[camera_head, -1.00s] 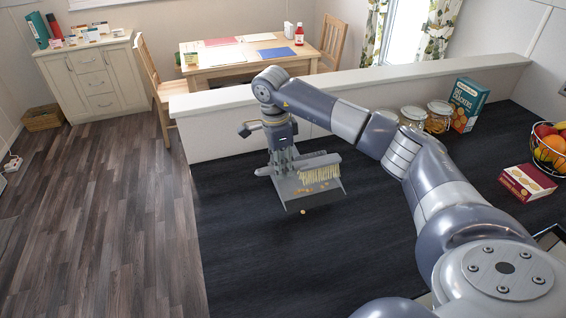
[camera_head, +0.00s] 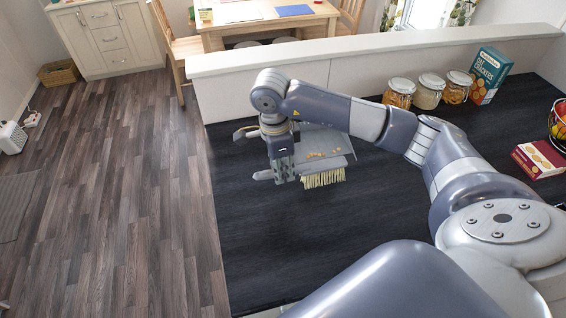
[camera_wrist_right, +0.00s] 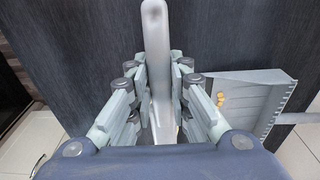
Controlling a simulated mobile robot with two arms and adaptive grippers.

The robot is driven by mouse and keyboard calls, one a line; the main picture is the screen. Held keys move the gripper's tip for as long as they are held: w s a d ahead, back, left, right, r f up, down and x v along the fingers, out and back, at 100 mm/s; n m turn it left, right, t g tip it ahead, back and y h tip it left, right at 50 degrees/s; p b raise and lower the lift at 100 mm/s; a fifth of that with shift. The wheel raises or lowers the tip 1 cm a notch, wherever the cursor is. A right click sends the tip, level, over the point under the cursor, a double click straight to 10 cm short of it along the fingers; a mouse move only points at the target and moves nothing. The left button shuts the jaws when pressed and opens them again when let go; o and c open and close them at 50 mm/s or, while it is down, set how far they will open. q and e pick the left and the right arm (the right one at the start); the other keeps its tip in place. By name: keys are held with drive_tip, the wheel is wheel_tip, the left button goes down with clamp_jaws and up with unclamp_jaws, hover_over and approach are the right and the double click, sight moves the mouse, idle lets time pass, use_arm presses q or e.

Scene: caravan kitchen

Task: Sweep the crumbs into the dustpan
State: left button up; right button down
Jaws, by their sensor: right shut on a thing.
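My right gripper (camera_head: 283,172) is shut on the grey handle of the brush (camera_head: 323,180), whose pale bristles point toward the near side of the counter. In the right wrist view the handle (camera_wrist_right: 156,60) stands between the fingers (camera_wrist_right: 163,95). The grey dustpan (camera_head: 318,137) lies on the dark counter just behind the brush head, partly hidden by the gripper and brush. Several yellow crumbs (camera_head: 320,154) lie on the dustpan; some also show in the right wrist view (camera_wrist_right: 221,99). I see no crumbs on the open counter; any under the brush are hidden. My left gripper is out of view.
The dark counter (camera_head: 260,245) is clear in front of the brush. A white ledge (camera_head: 230,62) runs behind. Jars (camera_head: 428,92), a cracker box (camera_head: 489,75), a red box (camera_head: 538,159) and a fruit basket (camera_head: 559,125) stand at the right.

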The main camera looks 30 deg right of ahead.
wheel_tip(320, 180, down, 5)
drive_tip(key=shift+f+b, duration=0.1)
drive_tip(key=shift+b, duration=1.05)
drive_tip(key=shift+d, duration=0.65)
drive_tip(key=shift+d+p, duration=0.3)
drive_tip(key=shift+d, duration=0.65)
drive_tip(key=w+d+b, duration=0.1)
drive_tip(key=w, duration=0.2)
drive_tip(key=w+d+r+b, duration=0.1)
drive_tip(key=w, duration=0.2)
drive_tip(key=w+d, duration=0.1)
drive_tip(key=w, duration=0.2)
drive_tip(key=shift+w+d+r+b, duration=0.1)
drive_tip(key=shift+w+r+b, duration=0.1)
drive_tip(key=shift+w+b, duration=0.2)
drive_tip(key=shift+r+p, duration=1.95)
drive_tip(key=shift+r, duration=1.05)
